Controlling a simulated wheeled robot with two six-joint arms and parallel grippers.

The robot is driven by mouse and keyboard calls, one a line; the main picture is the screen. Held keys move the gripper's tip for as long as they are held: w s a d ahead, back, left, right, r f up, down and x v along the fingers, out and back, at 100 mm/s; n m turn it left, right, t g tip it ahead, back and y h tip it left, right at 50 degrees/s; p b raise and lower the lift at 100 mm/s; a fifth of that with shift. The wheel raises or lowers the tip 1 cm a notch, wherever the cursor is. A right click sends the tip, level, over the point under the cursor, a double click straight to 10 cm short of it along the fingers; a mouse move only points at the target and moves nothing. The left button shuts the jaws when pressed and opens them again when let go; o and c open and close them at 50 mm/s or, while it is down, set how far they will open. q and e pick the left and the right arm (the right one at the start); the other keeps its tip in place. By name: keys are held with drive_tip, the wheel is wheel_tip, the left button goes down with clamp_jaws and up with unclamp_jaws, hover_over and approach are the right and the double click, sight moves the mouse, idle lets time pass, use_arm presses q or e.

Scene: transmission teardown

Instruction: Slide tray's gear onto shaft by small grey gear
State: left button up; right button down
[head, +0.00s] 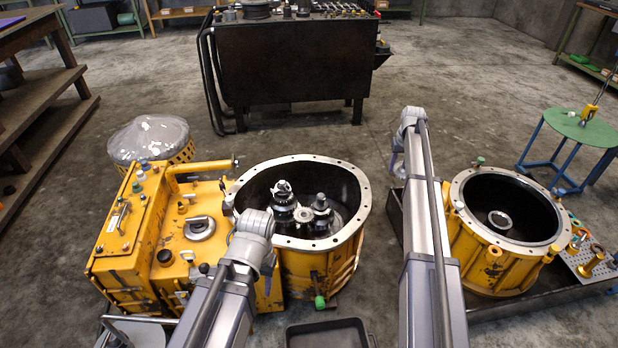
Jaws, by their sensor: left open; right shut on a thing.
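The open yellow housing (366,190) stands at the centre of the head view. Inside it are two dark upright shafts with gears, the left one (283,196) and the right one (320,208). A small grey gear (303,214) sits low between them. My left gripper (268,264) is open at the housing's near left rim, its fingers partly hidden by the wrist. My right gripper (397,164) is to the right of the housing, beyond its rim. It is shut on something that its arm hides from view. The shallow dark tray (328,326) at the bottom looks empty.
A second yellow housing (462,255) with a loose ring (500,220) inside stands in a dark tray at right. A yellow gearbox casing (137,225) adjoins the central housing. A dark workbench (295,65) stands behind. Floor between bench and housings is clear.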

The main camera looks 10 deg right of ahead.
drive_tip(key=a+f+n+b, duration=0.1)
drive_tip(key=a+n, duration=0.2)
drive_tip(key=a, duration=0.6)
drive_tip(key=w+a+f+n+b, duration=0.1)
drive_tip(key=a+f+n+b, duration=0.1)
drive_tip(key=a, duration=0.8)
drive_tip(key=w+a+f+n+y+b, duration=0.1)
drive_tip(key=a+n, duration=0.3)
drive_tip(key=a, duration=0.6)
drive_tip(key=shift+w+f+n+b, duration=0.2)
drive_tip(key=shift+f+n+b, duration=0.25)
drive_tip(key=shift+f, duration=0.15)
drive_tip(key=shift+a+f, duration=0.1)
wheel_tip(320, 180, down, 6)
drive_tip(key=b, duration=0.6)
drive_tip(key=shift+f+b, duration=0.5)
drive_tip(key=shift+b, duration=0.1)
